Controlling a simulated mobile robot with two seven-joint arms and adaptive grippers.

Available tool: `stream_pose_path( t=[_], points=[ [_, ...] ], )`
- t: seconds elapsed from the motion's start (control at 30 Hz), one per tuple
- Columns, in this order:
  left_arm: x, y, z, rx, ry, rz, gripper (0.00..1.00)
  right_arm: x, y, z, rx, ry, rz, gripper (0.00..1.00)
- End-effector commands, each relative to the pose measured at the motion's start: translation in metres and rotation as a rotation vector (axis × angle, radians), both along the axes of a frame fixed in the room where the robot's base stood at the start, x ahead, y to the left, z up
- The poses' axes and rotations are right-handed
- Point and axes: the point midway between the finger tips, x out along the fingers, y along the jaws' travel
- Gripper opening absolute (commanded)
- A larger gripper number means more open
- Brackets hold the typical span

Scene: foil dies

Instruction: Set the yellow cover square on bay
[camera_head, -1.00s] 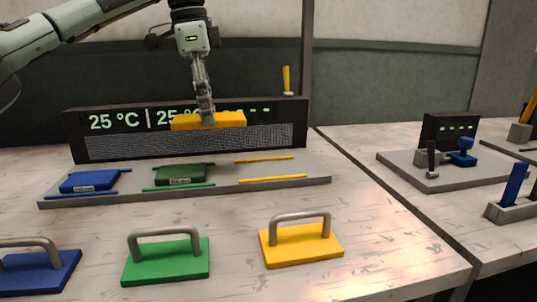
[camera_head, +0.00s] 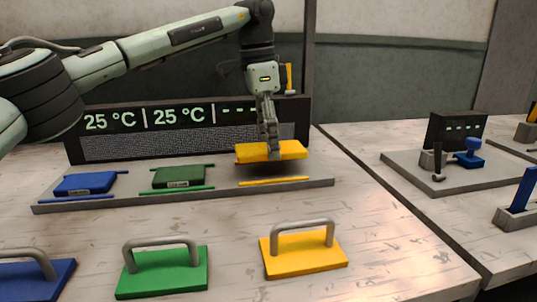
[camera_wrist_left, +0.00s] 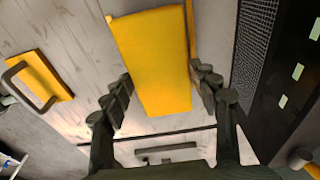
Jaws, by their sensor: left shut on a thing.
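My left gripper (camera_head: 271,150) is shut on the plain yellow cover (camera_head: 290,151), a flat slab held roughly level. In the left wrist view the fingers flank the cover (camera_wrist_left: 155,65) on both sides. It is held above the right bay (camera_head: 305,174), apart from it, with a shadow below. A yellow strip (camera_head: 274,181) marks the bay's front edge; the cover hides the rear strip in the head view. The panel's third readout shows only dashes. My right gripper is not in view.
The blue block (camera_head: 85,183) and green block (camera_head: 178,177) sit in the other bays, below the display panel (camera_head: 150,145). Handled blue (camera_head: 35,280), green (camera_head: 163,273) and yellow (camera_head: 303,256) plates stand in front. Another station (camera_head: 435,170) is at right.

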Motion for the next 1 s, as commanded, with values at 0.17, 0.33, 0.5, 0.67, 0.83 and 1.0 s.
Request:
stream_pose_path(
  t=[0.17, 0.33, 0.5, 0.67, 0.83, 1.0],
  points=[
    [0.000, 0.001, -0.026, 0.000, 0.003, -0.001, 0.29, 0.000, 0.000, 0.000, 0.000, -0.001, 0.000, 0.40],
    [0.000, 0.001, -0.036, 0.000, 0.001, 0.001, 0.29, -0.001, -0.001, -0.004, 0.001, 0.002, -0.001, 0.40],
    [0.000, 0.001, -0.036, 0.000, 0.001, 0.000, 0.29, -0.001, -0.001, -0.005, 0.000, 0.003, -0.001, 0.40],
    [0.000, 0.001, -0.038, 0.000, 0.001, 0.000, 0.63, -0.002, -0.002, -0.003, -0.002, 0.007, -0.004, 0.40],
    [0.000, 0.001, -0.038, 0.000, 0.001, 0.000, 0.80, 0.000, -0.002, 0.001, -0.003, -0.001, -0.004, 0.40],
    [0.000, 0.001, -0.038, 0.000, 0.001, 0.000, 0.80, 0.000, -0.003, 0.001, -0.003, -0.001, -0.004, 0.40]
  ],
)
